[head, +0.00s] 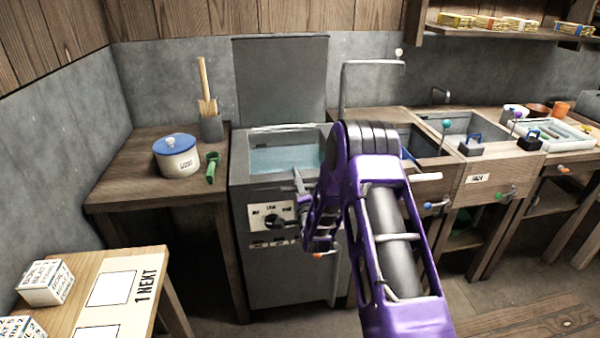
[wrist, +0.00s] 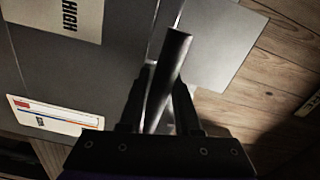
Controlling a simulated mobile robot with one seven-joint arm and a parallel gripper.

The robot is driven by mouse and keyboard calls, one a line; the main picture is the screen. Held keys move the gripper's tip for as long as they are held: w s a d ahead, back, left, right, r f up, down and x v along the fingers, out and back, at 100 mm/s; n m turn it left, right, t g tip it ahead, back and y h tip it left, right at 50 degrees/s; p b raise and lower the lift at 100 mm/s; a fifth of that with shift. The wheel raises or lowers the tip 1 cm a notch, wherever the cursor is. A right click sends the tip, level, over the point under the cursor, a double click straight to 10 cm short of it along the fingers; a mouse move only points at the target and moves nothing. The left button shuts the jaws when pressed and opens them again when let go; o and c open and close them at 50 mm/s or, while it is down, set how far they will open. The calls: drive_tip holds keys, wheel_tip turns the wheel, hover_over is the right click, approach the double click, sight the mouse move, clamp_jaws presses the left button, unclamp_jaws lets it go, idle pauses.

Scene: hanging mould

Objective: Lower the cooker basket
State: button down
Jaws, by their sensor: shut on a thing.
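The cooker (head: 290,280) is a grey metal box with an open basin of bluish water (head: 285,158) and a raised lid behind. No basket can be made out in the water; my arm hides the basin's right side. My gripper (head: 295,218) is at the cooker's front, by the dial panel (head: 264,217), partly hidden by my arm. In the wrist view, my gripper (wrist: 160,105) is shut on a grey metal bar (wrist: 174,62), which sticks out past the fingers. I cannot tell whether the bar belongs to the basket.
A tall bent metal rod (head: 372,62) rises behind my arm. A counter with a blue-lidded pot (head: 178,155) and green scoop (head: 211,167) stands left. Sinks (head: 470,127) stand right. A table with cartons (head: 46,283) is front left. Open floor (head: 210,300) lies between.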

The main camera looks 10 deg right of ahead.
drive_tip(key=shift+f, duration=0.75)
drive_tip(key=shift+s+f, duration=0.1)
drive_tip(key=c, duration=0.7)
unclamp_jaws()
drive_tip(key=shift+o, duration=0.2)
drive_tip(key=shift+s, duration=0.45)
drive_tip(key=s, duration=1.6)
drive_tip(key=shift+s+p, duration=0.2)
drive_tip(key=shift+p, duration=0.15)
drive_tip(key=shift+w, duration=0.1)
